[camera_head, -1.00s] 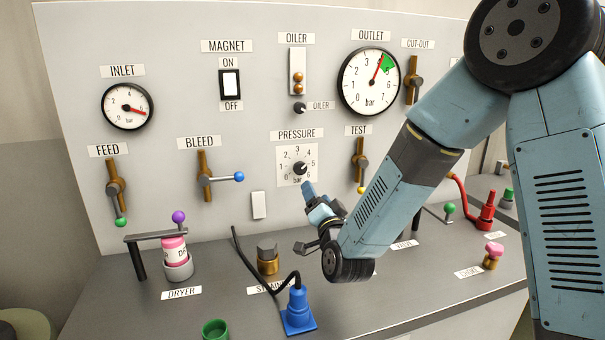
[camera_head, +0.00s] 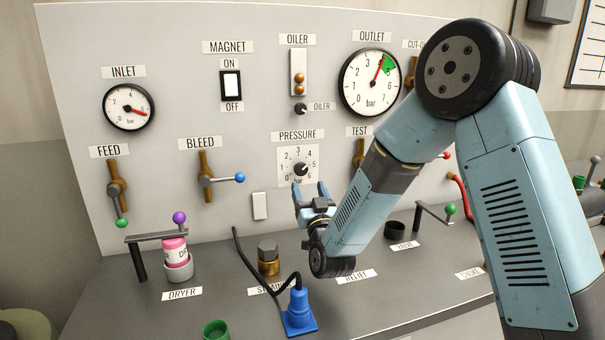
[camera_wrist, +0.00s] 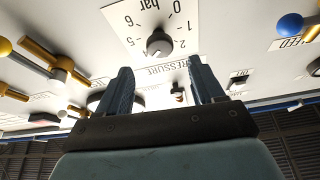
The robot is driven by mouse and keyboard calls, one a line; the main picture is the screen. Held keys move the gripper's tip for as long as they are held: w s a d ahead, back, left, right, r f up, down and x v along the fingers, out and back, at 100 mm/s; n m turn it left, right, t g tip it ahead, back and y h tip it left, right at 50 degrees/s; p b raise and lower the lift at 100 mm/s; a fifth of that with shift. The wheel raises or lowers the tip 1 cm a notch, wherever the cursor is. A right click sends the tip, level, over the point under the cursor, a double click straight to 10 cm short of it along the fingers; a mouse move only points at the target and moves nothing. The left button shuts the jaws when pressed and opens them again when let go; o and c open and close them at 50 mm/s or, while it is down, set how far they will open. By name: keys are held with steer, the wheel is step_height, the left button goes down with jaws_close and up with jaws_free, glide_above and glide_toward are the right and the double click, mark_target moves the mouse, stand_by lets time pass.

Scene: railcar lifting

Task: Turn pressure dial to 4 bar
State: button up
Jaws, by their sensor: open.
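The pressure dial (camera_head: 300,169) is a small black knob on a white square scale plate on the grey panel, under the PRESSURE label. In the wrist view the knob (camera_wrist: 159,42) shows upside down, just beyond the fingertips and between them in the picture. Its exact setting is too small to read surely. My gripper (camera_head: 310,187) is open and empty, its fingers pointing up toward the panel just below and slightly right of the dial. In the wrist view my gripper (camera_wrist: 160,66) shows both fingers apart, with the knob clear of them.
The bleed lever (camera_head: 222,179) sticks out left of the dial, and the test valve (camera_head: 358,155) is to its right. The oiler knob (camera_head: 300,108) is above. The strainer (camera_head: 268,262) and blue plug (camera_head: 299,310) stand on the bench below. The outlet gauge (camera_head: 370,82) is upper right.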

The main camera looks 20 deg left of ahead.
mark_target(302, 171)
steer(key=x, duration=0.7)
steer(key=shift+w+a+r, duration=0.15)
steer(key=shift+w+a, duration=0.05)
steer(key=shift+w, duration=0.05)
steer(key=c, duration=1)
steer(key=shift+n+y, duration=0.4)
steer(key=shift+n, duration=0.4)
steer(key=o, duration=1)
steer(key=v, duration=1.4)
steer(key=shift+w+d+r, duration=0.15)
steer(key=shift+r, duration=0.05)
